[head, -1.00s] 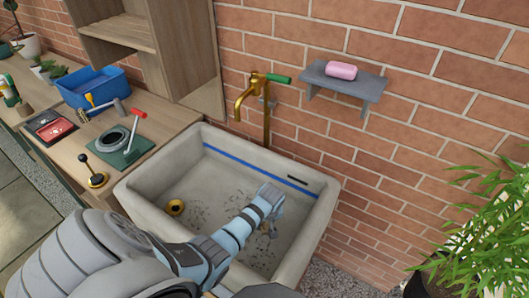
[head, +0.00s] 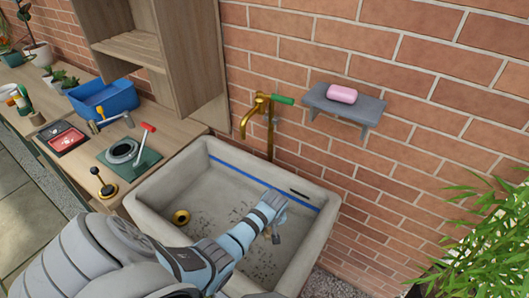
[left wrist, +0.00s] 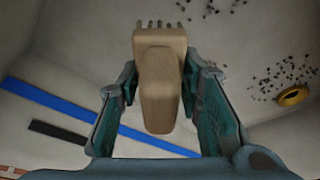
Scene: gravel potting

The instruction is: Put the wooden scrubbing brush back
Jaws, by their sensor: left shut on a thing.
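The wooden scrubbing brush (left wrist: 160,85) is a tan block with bristles at its far end, between the fingers of my left gripper (left wrist: 160,68) in the left wrist view. My left gripper (head: 274,208) is shut on it inside the stone sink (head: 165,248), near the back right wall. In the head view only a small part of the brush (head: 275,237) shows below the fingers. A grey wall shelf (head: 372,111) with a pink soap bar (head: 342,94) is up and right of the gripper. My right gripper is not in view.
A brass tap (head: 258,112) with a green handle stands behind the sink. Dark gravel bits (head: 228,220) and a brass drain (head: 181,217) are on the sink floor. A bench at left holds a blue tub (head: 120,98) and tools. A leafy plant (head: 490,240) is at right.

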